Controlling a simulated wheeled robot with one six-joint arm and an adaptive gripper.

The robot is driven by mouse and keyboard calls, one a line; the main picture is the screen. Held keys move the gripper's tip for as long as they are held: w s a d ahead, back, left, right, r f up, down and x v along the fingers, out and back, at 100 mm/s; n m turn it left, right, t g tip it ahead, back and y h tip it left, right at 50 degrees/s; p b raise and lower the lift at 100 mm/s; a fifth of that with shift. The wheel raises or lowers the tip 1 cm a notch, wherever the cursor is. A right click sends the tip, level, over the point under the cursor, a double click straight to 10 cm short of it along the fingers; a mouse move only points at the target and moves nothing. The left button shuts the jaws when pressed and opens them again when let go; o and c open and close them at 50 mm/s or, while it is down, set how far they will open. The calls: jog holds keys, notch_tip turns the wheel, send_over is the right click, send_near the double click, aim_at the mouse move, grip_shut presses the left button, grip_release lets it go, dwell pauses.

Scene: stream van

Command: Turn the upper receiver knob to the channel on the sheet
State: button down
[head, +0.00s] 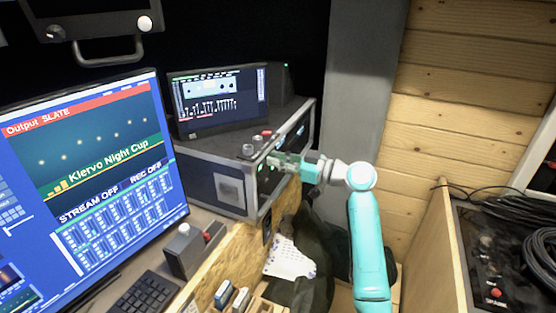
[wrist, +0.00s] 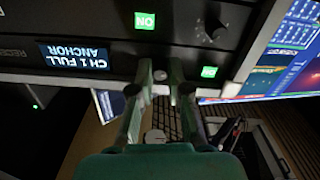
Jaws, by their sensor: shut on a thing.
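My gripper (head: 288,162) reaches the front of the rack case in the head view. In the wrist view, which is upside down, its fingertips (wrist: 161,76) are shut on a small grey knob (wrist: 160,75), mostly hidden between them. A receiver display (wrist: 75,57) beside it reads "ANCHOR" and "CH 1 FULL". A second black knob (wrist: 212,28) with marks around it is free on the panel, next to a green "ON" lamp (wrist: 145,20). A white sheet (head: 290,258) hangs below the case; its writing is too small to read.
A large monitor (head: 90,165) stands at left. A wooden partition (head: 436,250) and coiled black cables (head: 541,254) are at right. A dark cloth hangs below my arm.

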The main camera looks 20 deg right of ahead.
jog(key=shift+n, duration=0.6)
jog(key=c, duration=1.1)
grip_release()
jog(key=shift+c, duration=0.2)
jog(key=v, duration=1.2)
